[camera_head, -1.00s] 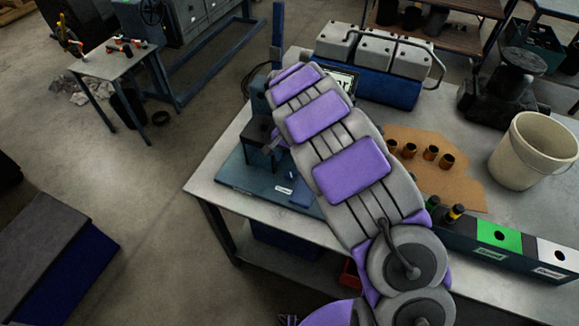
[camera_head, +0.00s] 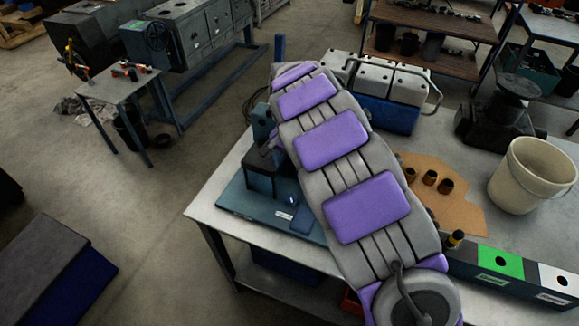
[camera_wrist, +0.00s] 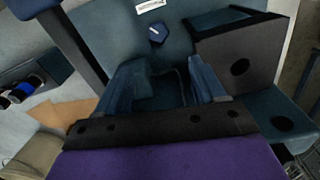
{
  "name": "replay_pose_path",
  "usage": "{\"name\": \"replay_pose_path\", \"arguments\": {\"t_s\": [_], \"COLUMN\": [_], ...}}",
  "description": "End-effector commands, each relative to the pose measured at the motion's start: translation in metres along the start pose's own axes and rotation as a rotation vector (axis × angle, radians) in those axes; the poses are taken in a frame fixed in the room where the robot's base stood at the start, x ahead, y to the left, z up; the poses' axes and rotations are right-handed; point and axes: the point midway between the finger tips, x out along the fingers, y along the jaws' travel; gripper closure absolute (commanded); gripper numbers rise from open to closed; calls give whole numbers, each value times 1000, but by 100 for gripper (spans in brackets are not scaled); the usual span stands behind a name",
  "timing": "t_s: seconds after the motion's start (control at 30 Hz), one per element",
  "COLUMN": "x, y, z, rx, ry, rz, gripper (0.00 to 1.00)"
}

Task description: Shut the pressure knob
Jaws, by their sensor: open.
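In the wrist view my gripper (camera_wrist: 166,88) is open, its two blue-grey fingers apart with a dark gap between them. It is over the blue base plate (camera_wrist: 100,40) of a bench device, and I see nothing held. A small dark blue angular piece (camera_wrist: 157,36) lies on the plate beside a white label, ahead of the fingers; it may be the pressure knob, but I cannot tell. It also shows in the head view (camera_head: 292,200). A dark box-shaped block (camera_wrist: 238,58) stands right of the fingers. In the head view my arm hides my gripper and part of the device (camera_head: 262,170).
The device stands on the workbench (camera_head: 212,190). A blue post (camera_wrist: 70,40) rises at the left of the wrist view. Cardboard with brown cups (camera_head: 445,187), a cream bucket (camera_head: 535,175) and a grey-and-blue engine head (camera_head: 385,105) are to the right.

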Motion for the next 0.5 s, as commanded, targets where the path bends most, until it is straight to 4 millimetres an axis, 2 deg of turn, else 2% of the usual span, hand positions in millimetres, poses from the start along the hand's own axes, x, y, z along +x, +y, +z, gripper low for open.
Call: {"name": "replay_pose_path", "arguments": {"t_s": [0.17,0.5], "x": [-1,-2], "y": [1,4], "z": [0,0], "rx": [-177,-807], "ry": [-1,2], "rz": [0,-2], "gripper": [31,31]}}
